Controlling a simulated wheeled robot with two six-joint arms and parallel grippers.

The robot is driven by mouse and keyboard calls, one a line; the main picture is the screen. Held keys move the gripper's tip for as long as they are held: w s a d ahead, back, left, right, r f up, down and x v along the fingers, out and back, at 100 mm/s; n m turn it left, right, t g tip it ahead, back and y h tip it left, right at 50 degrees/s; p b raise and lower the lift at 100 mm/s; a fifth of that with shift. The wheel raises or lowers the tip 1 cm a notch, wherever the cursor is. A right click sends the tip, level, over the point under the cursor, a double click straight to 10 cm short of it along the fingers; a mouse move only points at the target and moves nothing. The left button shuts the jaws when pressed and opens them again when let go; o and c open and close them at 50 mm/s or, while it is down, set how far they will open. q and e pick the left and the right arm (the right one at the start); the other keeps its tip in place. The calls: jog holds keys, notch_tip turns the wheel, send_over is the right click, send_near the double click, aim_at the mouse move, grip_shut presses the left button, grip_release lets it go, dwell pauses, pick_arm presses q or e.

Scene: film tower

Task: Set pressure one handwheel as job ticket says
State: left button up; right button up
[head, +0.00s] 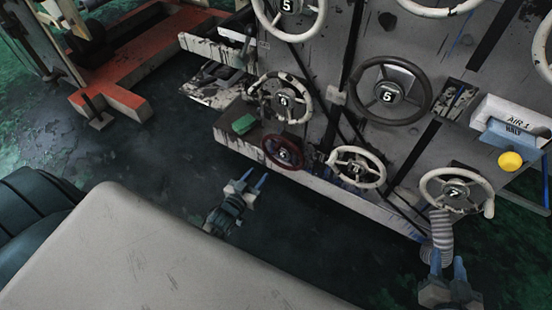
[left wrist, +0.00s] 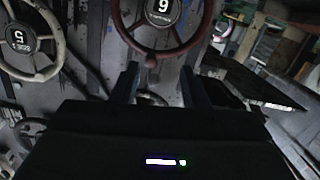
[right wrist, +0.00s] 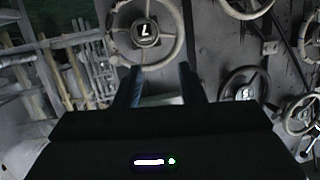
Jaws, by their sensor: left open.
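Several handwheels are mounted on a grey panel; I cannot tell which is pressure one. A small dark red handwheel (head: 271,159) sits at the lower left; its rim (left wrist: 150,62) also shows in the left wrist view. My left gripper (head: 257,183) is open and empty, just in front of this wheel and apart from it in the head view. A white handwheel marked 7 (head: 426,180) is at the lower right. My right gripper (head: 447,268) is open and empty below it; the wheel shows ahead in the right wrist view (right wrist: 116,30). No job ticket is clearly readable.
A white box marked AIR 1 (head: 505,112) bears a blue plate reading HALF (head: 513,132), beside a yellow knob (head: 510,161). A ribbed hose (head: 442,230) hangs by the right gripper. A green block (head: 243,124) rests on a ledge. Dark floor lies open at left.

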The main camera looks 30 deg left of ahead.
aim_at(276, 147)
pick_arm(q)
jog(key=shift+t, duration=0.6)
jog(key=w, duration=0.3)
jog(key=w+d+r+b, duration=0.1)
jog(key=w, duration=0.3)
jog(key=w+r, duration=0.1)
jog(key=w, duration=0.2)
jog(key=shift+w+d+r+b, duration=0.15)
jog(key=shift+w+b, duration=0.2)
jog(key=shift+w, duration=0.55)
pick_arm(e)
notch_tip(276, 147, up, 11)
jog(key=w+t, duration=0.1)
jog(key=t, duration=0.4)
jog(key=shift+f, duration=0.15)
pick_arm(q)
grip_shut()
